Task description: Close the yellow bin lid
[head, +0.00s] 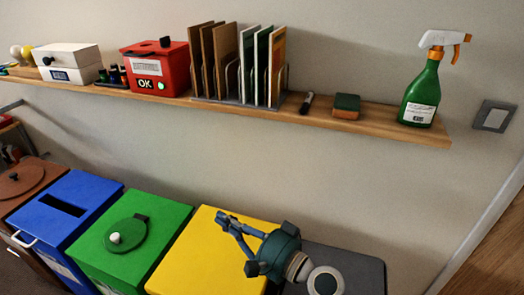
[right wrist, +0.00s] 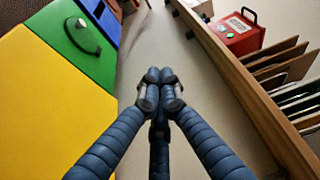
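The yellow bin (head: 205,255) stands in the row of bins below the shelf, with its plain yellow lid (head: 190,270) on top. The lid looks flat, lying down on the bin, though its front edge is cut off. It also shows at the left of the right wrist view (right wrist: 50,105). My right gripper (head: 226,220) is above the back right part of the yellow lid, pointing left. Its fingers meet at the tips (right wrist: 158,78) with nothing between them. I cannot tell how high it is above the lid. My left gripper is not in view.
A green bin (head: 95,255), a blue bin (head: 85,190) and a brown bin (head: 35,175) stand left of the yellow one. A dark grey bin (head: 365,268) is on the right. A wooden shelf (head: 240,108) with a spray bottle (head: 421,90) and other items runs along the wall above.

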